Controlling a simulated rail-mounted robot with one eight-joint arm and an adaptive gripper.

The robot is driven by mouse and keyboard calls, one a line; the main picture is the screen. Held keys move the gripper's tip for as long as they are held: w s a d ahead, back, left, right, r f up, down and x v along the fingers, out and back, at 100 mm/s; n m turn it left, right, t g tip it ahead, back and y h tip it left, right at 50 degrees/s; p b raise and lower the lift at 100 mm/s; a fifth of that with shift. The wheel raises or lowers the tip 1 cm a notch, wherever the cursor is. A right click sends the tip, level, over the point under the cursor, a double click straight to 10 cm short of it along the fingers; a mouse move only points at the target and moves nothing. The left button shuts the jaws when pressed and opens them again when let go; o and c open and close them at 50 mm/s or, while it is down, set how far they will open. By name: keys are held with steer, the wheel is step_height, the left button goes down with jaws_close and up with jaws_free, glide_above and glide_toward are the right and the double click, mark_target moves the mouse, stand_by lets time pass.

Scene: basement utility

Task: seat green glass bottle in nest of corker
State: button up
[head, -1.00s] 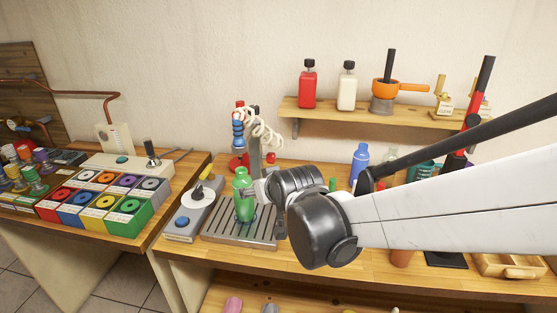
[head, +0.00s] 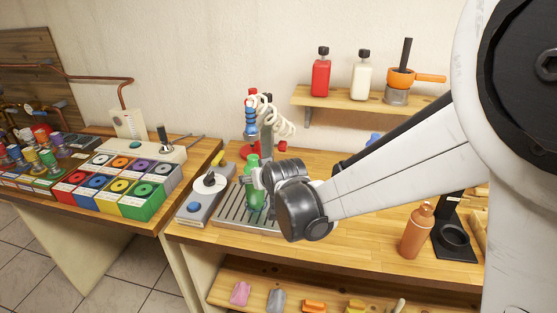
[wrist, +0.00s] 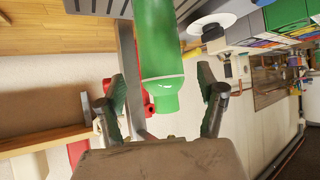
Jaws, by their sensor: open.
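The green glass bottle (head: 254,190) stands upright on a slatted metal tray (head: 233,213) on the wooden bench. My gripper (head: 258,180) is beside its upper part, covering some of it in the head view. In the wrist view the bottle (wrist: 158,40) lies between the two spread fingers of my gripper (wrist: 163,98), with gaps on both sides. My gripper is open and holds nothing. A black stand with a round cup (head: 455,236), at the right of the bench, may be the corker; its upper part is hidden behind my arm.
A brown bottle (head: 416,231) stands left of the black stand. A grey device with a white disc (head: 206,188) is left of the tray. A red-and-blue apparatus with a coiled hose (head: 252,125) stands behind the bottle. The bench front between tray and brown bottle looks clear.

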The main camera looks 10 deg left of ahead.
steer(key=shift+p+x, duration=0.45)
steer(key=shift+x, duration=2.2)
steer(key=shift+s+f, duration=0.15)
steer(key=shift+f, duration=0.05)
jaws_close()
